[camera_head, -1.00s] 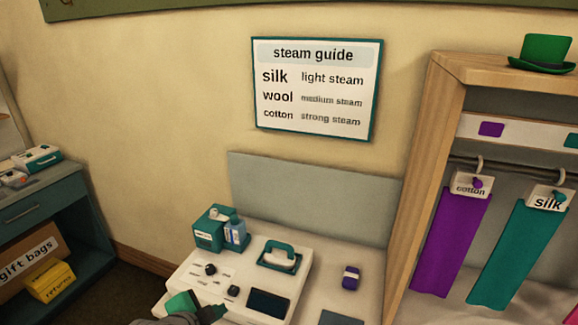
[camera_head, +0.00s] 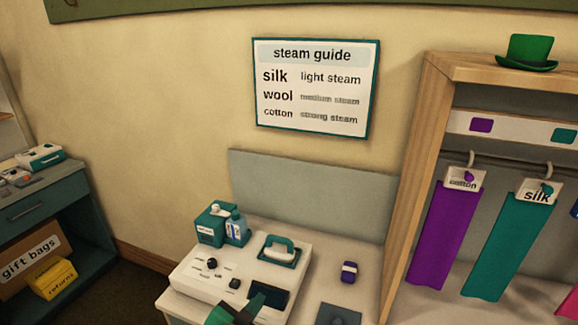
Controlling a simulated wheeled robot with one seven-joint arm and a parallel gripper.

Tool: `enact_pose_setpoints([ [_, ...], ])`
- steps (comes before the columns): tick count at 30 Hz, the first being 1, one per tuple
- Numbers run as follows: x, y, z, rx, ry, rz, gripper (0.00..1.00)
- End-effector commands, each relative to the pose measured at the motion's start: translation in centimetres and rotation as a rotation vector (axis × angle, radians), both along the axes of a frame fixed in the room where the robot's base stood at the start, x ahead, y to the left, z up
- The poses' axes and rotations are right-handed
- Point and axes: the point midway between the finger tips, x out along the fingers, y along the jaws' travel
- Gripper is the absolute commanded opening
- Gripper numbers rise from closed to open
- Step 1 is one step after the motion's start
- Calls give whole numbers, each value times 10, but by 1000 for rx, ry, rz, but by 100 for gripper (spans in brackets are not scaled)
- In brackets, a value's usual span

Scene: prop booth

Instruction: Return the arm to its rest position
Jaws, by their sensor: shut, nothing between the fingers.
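My gripper (camera_head: 254,301) shows at the bottom edge, with green and dark parts. It is shut and holds nothing. It appears over the front of the white steam console (camera_head: 205,286), by the console's dark screen (camera_head: 270,293). I cannot tell how high it is above the console. Most of my arm is below the picture.
A white steamer head (camera_head: 281,247) sits on the console's teal pad. The wooden rack (camera_head: 418,190) holds purple and teal cloths.

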Motion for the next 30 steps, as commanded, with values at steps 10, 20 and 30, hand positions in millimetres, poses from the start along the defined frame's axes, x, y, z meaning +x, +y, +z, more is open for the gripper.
enact_pose_setpoints([
  [10,-23,-66,-42,-334,-79,206,0],
  [20,-93,-97,-95,-509,-88,401,0],
  [30,-201,-106,-135,-542,-90,533,0],
])
